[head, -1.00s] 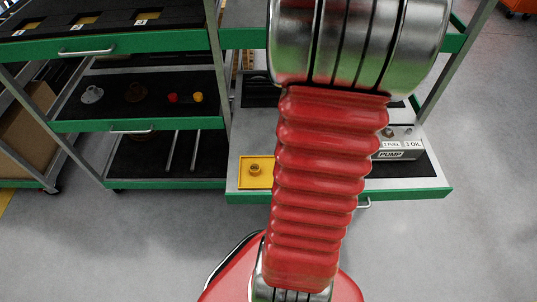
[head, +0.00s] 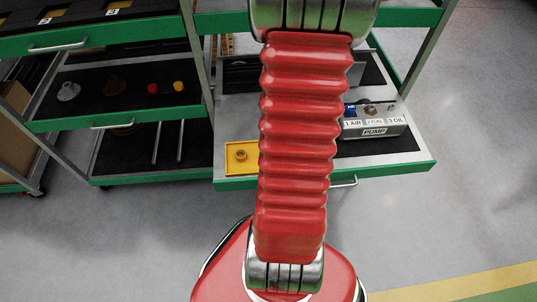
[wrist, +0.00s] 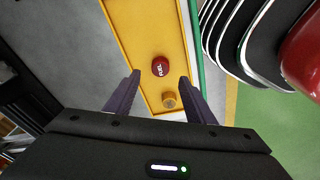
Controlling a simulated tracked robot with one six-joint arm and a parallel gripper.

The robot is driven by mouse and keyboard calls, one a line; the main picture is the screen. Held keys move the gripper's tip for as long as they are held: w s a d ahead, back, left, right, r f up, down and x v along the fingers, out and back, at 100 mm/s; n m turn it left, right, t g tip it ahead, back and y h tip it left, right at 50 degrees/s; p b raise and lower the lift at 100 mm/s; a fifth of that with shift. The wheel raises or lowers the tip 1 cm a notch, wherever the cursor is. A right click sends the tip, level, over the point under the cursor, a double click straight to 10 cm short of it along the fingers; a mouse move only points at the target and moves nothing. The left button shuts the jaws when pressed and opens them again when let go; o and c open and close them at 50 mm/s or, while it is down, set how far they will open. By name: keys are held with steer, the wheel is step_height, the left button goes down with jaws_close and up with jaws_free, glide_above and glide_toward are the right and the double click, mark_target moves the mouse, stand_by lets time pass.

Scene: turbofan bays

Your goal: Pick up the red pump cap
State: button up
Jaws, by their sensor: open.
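The red pump cap (wrist: 160,67), a round cap with white FUEL lettering, lies in a yellow tray (wrist: 150,27) in the wrist view. My gripper (wrist: 160,77) is open, its two dark fingers to either side of the cap in the picture, with nothing held. A brass-yellow cap (wrist: 169,100) lies in the tray nearer my gripper's body. In the head view the tray (head: 232,169) shows partly, with the brass-yellow cap (head: 241,155) in it; the red pump cap and my gripper are not visible there. The grey pump (head: 374,125) bears labels 1 AIR, 2 FUEL, 3 OIL.
A blue cap (head: 350,110) sits on the pump by 1 AIR. Another small red item (head: 153,88) and a yellow one (head: 178,86) lie on the left shelf. The drawer's green front edge (head: 400,173) borders open grey floor. My red arm covers the drawer's middle.

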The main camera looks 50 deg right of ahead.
steer(key=shift+w+f, duration=0.2)
steer(key=shift+f, duration=1.05)
steer(key=shift+a, duration=0.1)
steer(key=shift+w+a+f, duration=0.1)
steer(key=shift+w+f, duration=0.15)
steer(key=shift+f, duration=1.05)
steer(key=shift+w+a+f, duration=0.1)
steer(key=shift+w+f, duration=0.1)
steer(key=shift+f, duration=1.05)
steer(key=c, duration=1.1)
